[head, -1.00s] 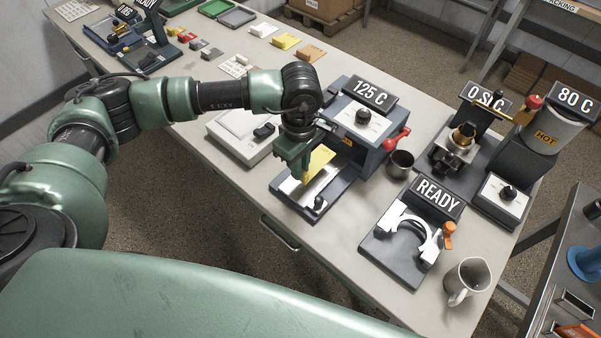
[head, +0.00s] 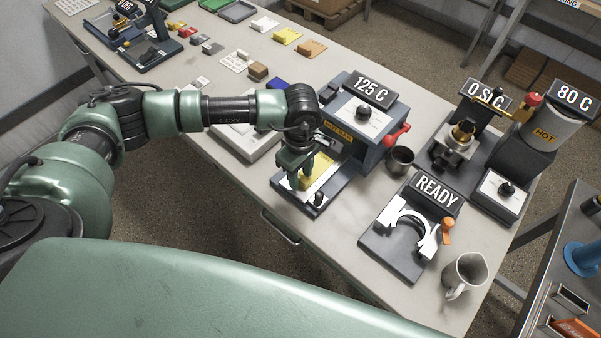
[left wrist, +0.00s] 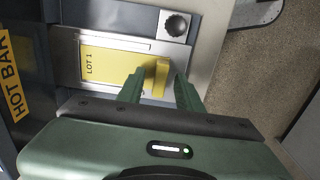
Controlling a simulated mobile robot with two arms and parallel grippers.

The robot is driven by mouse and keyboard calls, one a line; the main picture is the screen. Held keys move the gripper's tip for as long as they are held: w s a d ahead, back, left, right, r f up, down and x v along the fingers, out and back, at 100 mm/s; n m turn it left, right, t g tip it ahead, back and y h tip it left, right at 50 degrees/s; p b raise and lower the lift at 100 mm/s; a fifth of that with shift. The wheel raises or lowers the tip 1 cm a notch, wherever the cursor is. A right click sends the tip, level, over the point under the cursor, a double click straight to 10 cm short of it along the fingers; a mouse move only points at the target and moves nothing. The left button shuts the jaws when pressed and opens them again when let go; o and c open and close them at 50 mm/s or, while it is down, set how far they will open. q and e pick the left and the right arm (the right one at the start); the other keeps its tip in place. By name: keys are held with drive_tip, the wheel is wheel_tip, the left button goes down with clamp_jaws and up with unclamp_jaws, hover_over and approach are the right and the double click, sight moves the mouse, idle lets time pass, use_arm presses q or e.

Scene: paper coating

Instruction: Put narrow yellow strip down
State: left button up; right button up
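The narrow yellow strip (head: 318,174), marked LOT 1, lies flat on the pale plate of the hot bar machine (head: 352,127). In the left wrist view the strip (left wrist: 106,66) has a raised yellow tab (left wrist: 160,76) at its right end. My left gripper (head: 300,184) is just above the plate. In the left wrist view its two fingers (left wrist: 160,92) stand apart on either side of the tab, with a narrow gap showing. Part of the strip is hidden by the gripper in the head view. My right gripper is not in view.
A black knob (head: 318,198) stands at the plate's front end. A white scale-like device (head: 243,135) is left of the machine, partly behind my arm.

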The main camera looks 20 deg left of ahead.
use_arm(q)
drive_tip(key=shift+r, duration=0.1)
drive_tip(key=shift+r, duration=0.2)
wheel_tip(320, 180, up, 12)
drive_tip(key=b, duration=0.4)
drive_tip(key=shift+f, duration=0.15)
idle(0.9)
